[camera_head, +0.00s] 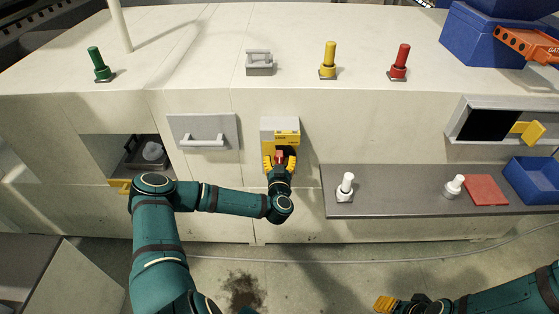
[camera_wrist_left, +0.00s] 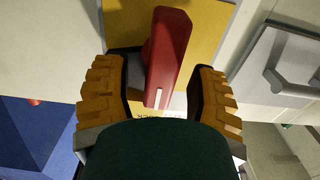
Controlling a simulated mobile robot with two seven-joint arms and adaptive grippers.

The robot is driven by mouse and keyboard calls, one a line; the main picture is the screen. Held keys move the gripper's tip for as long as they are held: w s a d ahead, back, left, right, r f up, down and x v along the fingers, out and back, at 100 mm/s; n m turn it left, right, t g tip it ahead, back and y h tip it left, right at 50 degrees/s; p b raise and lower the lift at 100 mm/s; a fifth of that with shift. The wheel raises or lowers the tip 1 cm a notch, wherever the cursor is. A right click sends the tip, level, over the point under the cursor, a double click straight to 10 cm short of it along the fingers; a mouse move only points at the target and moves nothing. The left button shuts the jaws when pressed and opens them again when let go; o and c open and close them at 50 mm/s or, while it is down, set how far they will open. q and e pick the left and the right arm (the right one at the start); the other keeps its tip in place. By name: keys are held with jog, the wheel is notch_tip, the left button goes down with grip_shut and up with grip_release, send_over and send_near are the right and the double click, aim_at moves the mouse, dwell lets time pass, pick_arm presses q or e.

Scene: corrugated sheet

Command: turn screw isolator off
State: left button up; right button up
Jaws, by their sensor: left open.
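The screw isolator (camera_head: 281,133) is a yellow and white box on the front face of the pale cabinet in the head view. Its red handle (camera_wrist_left: 168,55) shows close up in the left wrist view, standing out from a yellow plate (camera_wrist_left: 212,30). My left gripper (camera_head: 279,163) is open at the isolator. Its two orange fingers (camera_wrist_left: 160,92) lie on either side of the handle's lower end, with gaps visible on both sides. My right gripper (camera_head: 388,303) is at the bottom right of the head view, away from the cabinet; its opening cannot be made out.
A grey handled panel (camera_head: 204,132) is left of the isolator. A dark shelf (camera_head: 400,203) with white knobs (camera_head: 345,187) juts out to the right. Green (camera_head: 98,63), yellow (camera_head: 328,60) and red (camera_head: 400,61) posts stand on top. Floor in front is mostly open.

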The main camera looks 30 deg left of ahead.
pick_arm(q)
jog(key=shift+w+a, duration=0.2)
jog(key=shift+w, duration=0.15)
grip_shut()
